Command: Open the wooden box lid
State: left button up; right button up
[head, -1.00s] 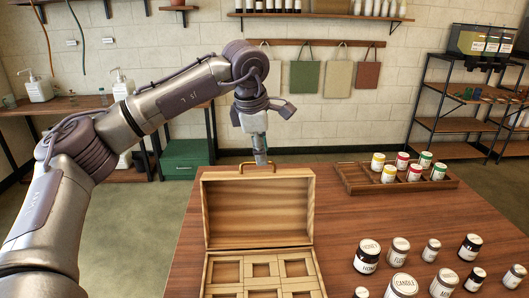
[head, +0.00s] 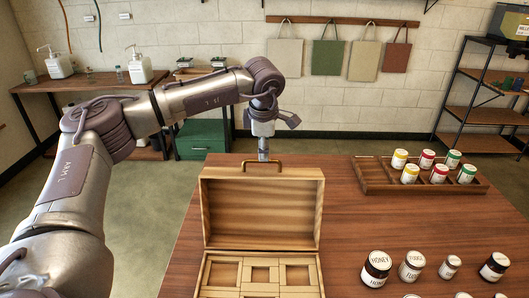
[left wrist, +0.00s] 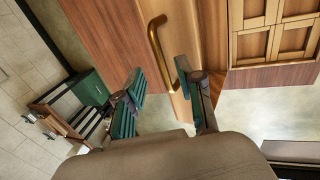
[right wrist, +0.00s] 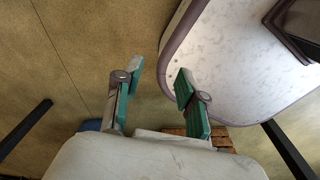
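The wooden box (head: 208,275) stands at the front of the table with its lid (head: 260,210) raised roughly upright, showing its inner face. A brass handle (head: 262,162) sits on the lid's top edge; it also shows in the left wrist view (left wrist: 153,45). My left gripper (head: 263,157) points down just behind the handle. In the left wrist view its fingers (left wrist: 165,98) are spread apart with nothing between them, and the handle lies just beyond them. My right gripper (right wrist: 160,85) is open and empty, over the floor; it is not in the head view.
A wooden tray (head: 375,185) of jars with coloured labels is at the back right of the table (head: 365,225). A side bench (head: 85,84) and green box (head: 202,139) lie beyond.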

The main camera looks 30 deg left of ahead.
aim_at(264, 171)
pick_arm(q)
jog(key=shift+x, duration=1.15)
jog(key=shift+f, duration=0.35)
jog(key=shift+a+f, duration=0.1)
jog(key=shift+f, duration=0.15)
jog(key=shift+c, duration=0.8)
jog(key=c, duration=0.5)
grip_shut()
pick_arm(e)
jog(key=shift+w+a+r, duration=0.1)
jog(key=shift+w+r, duration=0.3)
jog(key=shift+w, duration=0.25)
jog(key=shift+w, duration=0.1)
